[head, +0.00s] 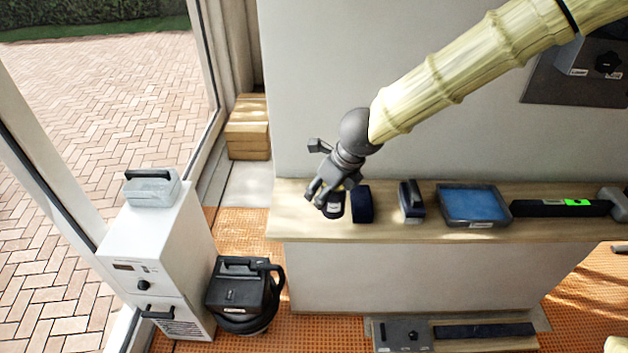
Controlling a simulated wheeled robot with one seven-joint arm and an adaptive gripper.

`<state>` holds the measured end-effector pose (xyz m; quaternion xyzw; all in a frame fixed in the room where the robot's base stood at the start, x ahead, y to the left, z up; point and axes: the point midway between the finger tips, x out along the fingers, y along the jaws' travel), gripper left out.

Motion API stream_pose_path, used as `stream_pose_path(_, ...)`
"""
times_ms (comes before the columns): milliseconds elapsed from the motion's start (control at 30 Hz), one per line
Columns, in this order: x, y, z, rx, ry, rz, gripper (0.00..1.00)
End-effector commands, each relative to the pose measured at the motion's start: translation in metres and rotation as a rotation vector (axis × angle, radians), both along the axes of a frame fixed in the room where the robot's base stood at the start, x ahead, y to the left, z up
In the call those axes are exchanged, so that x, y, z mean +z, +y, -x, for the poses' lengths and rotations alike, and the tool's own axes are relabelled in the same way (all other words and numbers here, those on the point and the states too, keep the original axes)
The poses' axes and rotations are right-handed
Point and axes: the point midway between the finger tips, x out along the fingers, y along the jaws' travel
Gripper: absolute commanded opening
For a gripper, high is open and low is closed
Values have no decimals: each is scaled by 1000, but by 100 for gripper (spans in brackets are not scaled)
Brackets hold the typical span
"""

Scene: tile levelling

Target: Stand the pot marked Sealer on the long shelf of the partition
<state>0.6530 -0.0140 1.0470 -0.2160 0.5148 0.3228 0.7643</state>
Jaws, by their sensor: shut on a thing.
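The long wooden shelf (296,222) runs along the pale partition (310,110) in the head view. My gripper (331,192) is shut on a small dark pot (333,208) with a pale label, over the shelf's left part. The label is too small to read, so I cannot confirm it says Sealer. The fingers hide the pot's upper part. The pot looks roughly upright. I cannot tell whether its base touches the shelf or hangs just above it.
Right of the pot stand a dark blue item (362,205), a dark-handled tool (412,201), a blue tray (472,206), a black level (560,208) and a grey mallet head (614,203). The shelf's left end is bare. Below are a white machine (160,262) and a black vacuum (243,290).

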Motion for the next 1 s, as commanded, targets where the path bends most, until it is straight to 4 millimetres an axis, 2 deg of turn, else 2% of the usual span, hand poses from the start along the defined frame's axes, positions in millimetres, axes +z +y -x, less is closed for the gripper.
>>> stream_pose_path(200, -1, 22, -38, 1, 0, -1, 26)
stream_pose_path(400, -5, 32, -56, 1, 0, -1, 26)
stream_pose_path(567, -10, 34, -58, 3, 0, 0, 26)
stream_pose_path(800, -32, 33, -58, 2, 0, 1, 26)
stream_pose_path(1000, -41, 33, -58, 2, -1, -1, 26)
